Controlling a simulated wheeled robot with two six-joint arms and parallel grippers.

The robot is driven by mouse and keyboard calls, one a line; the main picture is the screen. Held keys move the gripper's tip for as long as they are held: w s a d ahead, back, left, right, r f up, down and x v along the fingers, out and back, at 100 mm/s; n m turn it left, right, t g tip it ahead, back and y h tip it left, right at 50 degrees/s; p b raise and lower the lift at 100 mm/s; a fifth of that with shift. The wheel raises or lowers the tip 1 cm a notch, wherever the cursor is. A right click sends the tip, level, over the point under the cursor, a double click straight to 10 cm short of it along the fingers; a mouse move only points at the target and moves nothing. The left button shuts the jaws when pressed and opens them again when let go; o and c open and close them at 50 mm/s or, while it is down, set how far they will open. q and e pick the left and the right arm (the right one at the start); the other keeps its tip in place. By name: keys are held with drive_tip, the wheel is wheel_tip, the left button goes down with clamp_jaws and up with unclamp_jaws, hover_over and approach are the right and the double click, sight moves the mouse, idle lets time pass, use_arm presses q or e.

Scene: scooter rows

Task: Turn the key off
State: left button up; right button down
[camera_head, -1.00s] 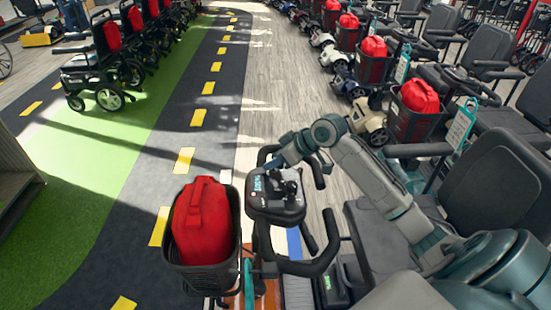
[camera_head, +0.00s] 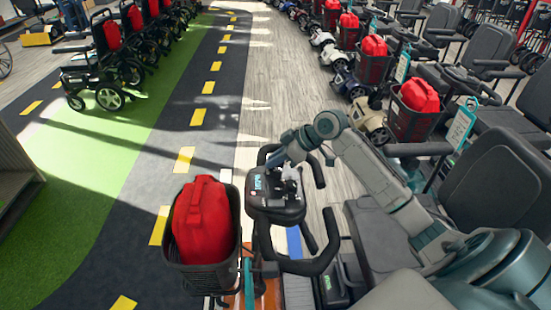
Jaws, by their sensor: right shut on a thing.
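The scooter's black control console (camera_head: 274,208) stands in front of me at the lower middle, with a lit display and dark handlebars around it. My right gripper (camera_head: 286,180) reaches in from the right and sits on the console's upper face. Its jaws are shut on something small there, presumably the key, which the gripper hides. The key's position cannot be made out. My left gripper is not in view.
A black basket (camera_head: 205,277) with a red bag (camera_head: 203,222) hangs left of the console. A row of parked scooters with grey seats (camera_head: 497,185) runs along the right. Wheelchairs (camera_head: 100,70) stand at the upper left. The dark lane with yellow dashes is clear.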

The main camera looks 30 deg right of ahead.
drive_tip(key=n+g+y, duration=0.1)
drive_tip(key=n, duration=0.2)
drive_tip(key=shift+g+b, duration=0.3)
drive_tip(key=shift+b, duration=0.1)
drive_tip(key=n+g, duration=0.1)
drive_tip(key=n+g+y+b, duration=0.1)
drive_tip(key=n, duration=0.1)
drive_tip(key=shift+s+a+n, duration=0.15)
drive_tip(key=shift+n, duration=0.15)
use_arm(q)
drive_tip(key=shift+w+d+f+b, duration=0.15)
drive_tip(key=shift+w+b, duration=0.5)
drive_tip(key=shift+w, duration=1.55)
use_arm(e)
drive_tip(key=shift+s+n+g, duration=0.2)
drive_tip(key=shift+n+g, duration=0.9)
drive_tip(key=shift+n, duration=0.7)
drive_tip(key=c, duration=1.4)
unclamp_jaws()
